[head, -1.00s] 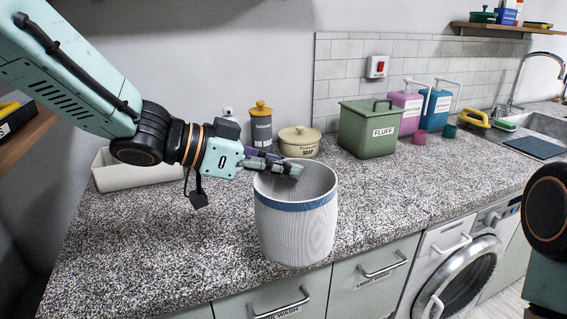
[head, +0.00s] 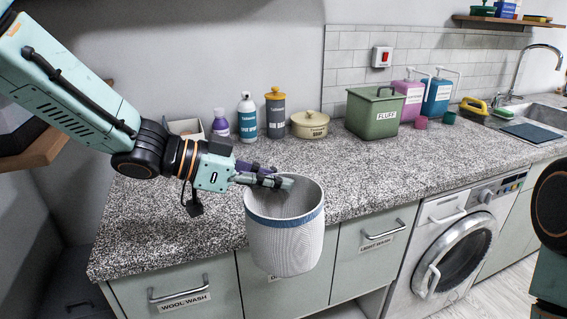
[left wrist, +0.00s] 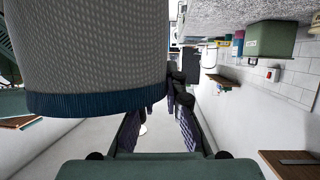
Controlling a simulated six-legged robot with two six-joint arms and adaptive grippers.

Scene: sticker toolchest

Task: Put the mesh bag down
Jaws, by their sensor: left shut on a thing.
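The mesh bag (head: 283,248) is a white, open-topped, bucket-shaped bag with a blue band round its rim. My left gripper (head: 270,181) comes in from the left and is shut on the rim of the bag, with its fingertips over the opening. The bag hangs upright and overlaps the counter's front edge and the drawers in the picture. I cannot tell how far it is from the counter. In the left wrist view the bag (left wrist: 85,55) fills the upper left, beside the dark fingers of my left gripper (left wrist: 160,125). My right gripper is out of view.
The speckled counter (head: 180,220) has free room left of the bag and to its right. Bottles (head: 247,118), a cream pot (head: 310,125) and the green FLUFF box (head: 375,113) stand along the back. Drawers (head: 180,298) and a washing machine (head: 455,258) are below.

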